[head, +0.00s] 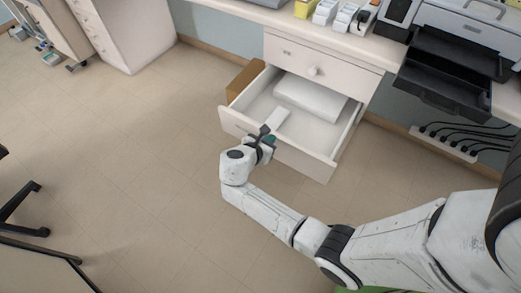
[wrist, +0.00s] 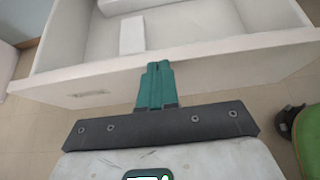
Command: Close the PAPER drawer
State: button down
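The lower drawer (head: 310,161) stands pulled well out under the counter; I take it as the PAPER drawer, though I cannot read its label. A white paper stack (head: 310,97) and a small white block (head: 279,118) lie in it. In the wrist view, its front panel (wrist: 235,70) crosses the picture, with a small plate (wrist: 88,94) at left. My gripper (head: 269,141) is at the outside of the front panel near its top edge. The teal fingers (wrist: 157,72) are together, with nothing seen between them. I cannot tell whether they touch the panel.
A brown box (head: 245,80) stands left of the open drawer. A printer with a black tray (head: 455,78) and a cable strip (head: 450,143) are at right.

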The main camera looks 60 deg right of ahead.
jog(key=d+b, duration=0.5)
jog(key=d, duration=2.2)
jog(key=shift+w+d, duration=0.25)
jog(key=shift+w, duration=0.2)
jog(key=shift+a, duration=0.15)
